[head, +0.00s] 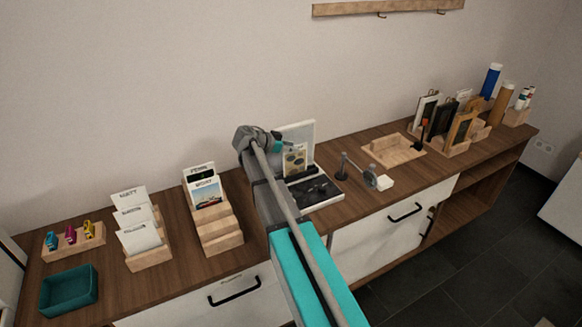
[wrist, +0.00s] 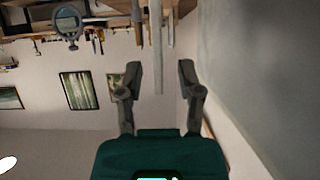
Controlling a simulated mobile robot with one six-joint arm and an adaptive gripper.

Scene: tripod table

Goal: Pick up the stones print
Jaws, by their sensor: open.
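A cream card with dark oval shapes (head: 294,161) stands upright against a pale board in the middle of the counter in the head view. It looks like the stones print, but it is small and partly covered by my arm. Other prints (head: 205,190) stand in a stepped wooden holder to its left; the front one shows a landscape. My gripper (wrist: 160,68) is open and empty in the wrist view, its two fingers well apart. In the head view my wrist is in front of and above the cream card, and the fingertips are not clear.
A black tray (head: 315,190) lies before the card. A small metal stand (head: 370,177) and wooden tray (head: 392,150) are to the right. Wooden card holder (head: 150,255), teal box (head: 68,289) and right-hand racks (head: 458,148) take up other space. The wrist view shows wall pictures (wrist: 78,90).

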